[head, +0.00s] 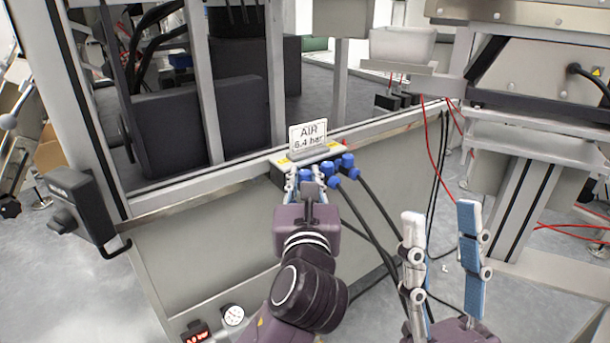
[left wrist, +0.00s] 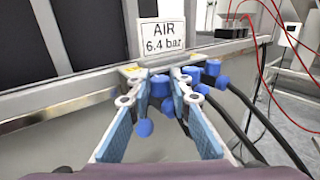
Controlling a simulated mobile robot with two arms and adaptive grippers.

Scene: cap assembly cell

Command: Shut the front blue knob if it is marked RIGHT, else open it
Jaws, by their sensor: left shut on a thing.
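Several blue knobs sit on a small valve block (head: 283,161) on the ledge of the grey cabinet. My left gripper (head: 306,184) is at the left end of the row, shut on a blue knob (left wrist: 160,86) between its fingertips (left wrist: 160,95). Another blue knob (left wrist: 143,128) shows lower, between the finger pads. More blue knobs (head: 348,160) stand to the right, outside the fingers. No marking reading RIGHT is legible; the gripper partly hides the block. My right gripper (head: 440,214) is open and empty, well right of the block.
A sign (head: 308,134) reading "AIR 6.4 bar" stands just behind the knobs. Black hoses (head: 380,215) hang from the block down to the floor, between my two grippers. A dark handle (head: 82,205) sticks out at the left. Red cables (head: 432,150) hang at the right.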

